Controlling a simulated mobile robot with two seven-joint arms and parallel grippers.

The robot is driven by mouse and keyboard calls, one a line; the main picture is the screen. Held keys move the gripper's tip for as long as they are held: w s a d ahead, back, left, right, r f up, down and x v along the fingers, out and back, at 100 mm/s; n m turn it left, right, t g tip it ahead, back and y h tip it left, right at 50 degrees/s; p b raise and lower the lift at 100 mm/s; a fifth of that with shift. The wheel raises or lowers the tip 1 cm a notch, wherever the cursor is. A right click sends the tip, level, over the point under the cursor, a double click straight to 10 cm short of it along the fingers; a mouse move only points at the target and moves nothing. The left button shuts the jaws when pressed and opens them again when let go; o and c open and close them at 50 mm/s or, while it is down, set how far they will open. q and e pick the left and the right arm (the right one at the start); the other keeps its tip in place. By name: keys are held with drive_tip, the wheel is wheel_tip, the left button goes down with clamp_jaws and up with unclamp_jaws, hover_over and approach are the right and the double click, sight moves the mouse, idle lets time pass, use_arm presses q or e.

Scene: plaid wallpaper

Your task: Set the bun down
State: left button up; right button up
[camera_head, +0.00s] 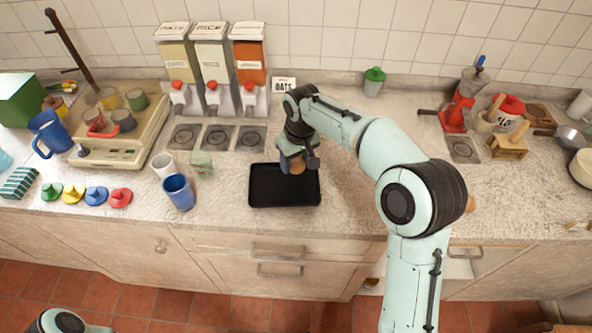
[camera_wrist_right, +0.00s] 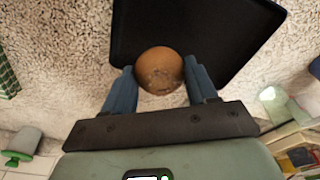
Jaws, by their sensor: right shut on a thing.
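The bun (camera_wrist_right: 160,70) is round and brown, and it sits between the two fingers of my right gripper (camera_wrist_right: 160,88) in the right wrist view. In the head view my right gripper (camera_head: 297,162) is over the black tray (camera_head: 262,197), and a small part of the bun (camera_head: 297,167) shows below it. The black tray also shows behind the bun in the right wrist view (camera_wrist_right: 225,30). I cannot tell whether the bun touches the tray. A part of my left arm shows at the bottom left of the head view, but its gripper is out of view.
A blue cup (camera_head: 179,192) and a white cup (camera_head: 163,165) stand left of the tray, by a small green block (camera_head: 202,163). Three dispensers (camera_head: 211,62) stand behind. A red grinder (camera_head: 459,108) is at the right. The counter in front of the tray is clear.

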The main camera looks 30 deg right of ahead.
sight(296, 170)
drive_tip(key=shift+f, duration=2)
drive_tip(key=shift+f+b, duration=0.15)
drive_tip(key=shift+b, duration=0.2)
drive_tip(key=o, duration=0.8)
drive_tip(key=r, duration=0.4)
drive_tip(key=s+r+p, duration=0.1)
drive_tip(key=r, duration=0.3)
drive_tip(key=r+p, duration=0.1)
drive_tip(key=r, duration=0.3)
drive_tip(key=shift+s+r, duration=0.15)
drive_tip(key=shift+s, duration=0.05)
drive_tip(key=shift+s, duration=0.1)
